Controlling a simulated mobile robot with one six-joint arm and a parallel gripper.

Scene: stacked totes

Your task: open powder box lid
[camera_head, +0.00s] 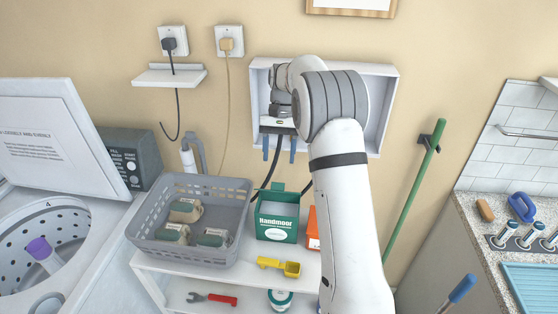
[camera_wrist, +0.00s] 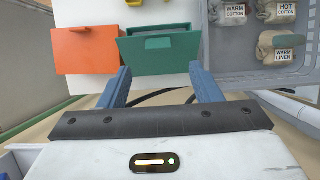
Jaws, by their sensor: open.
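The green Handmoor powder box (camera_head: 277,233) stands on the white shelf unit, right of the grey basket. It shows a pale grey area inside its green top rim and a green tab at its back edge. I cannot tell for sure how the lid stands. My gripper (camera_head: 279,155) is open and empty, pointing down above and behind the box. In the wrist view its blue fingertips (camera_wrist: 160,80) frame the box's width, apparently without touching it.
An orange box (camera_head: 313,230) stands close beside the green box, partly behind my arm. The grey basket (camera_head: 237,197) with several labelled bundles is on the other side. A yellow scoop (camera_head: 279,266) lies in front. Dark cables hang behind the box, near the wall.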

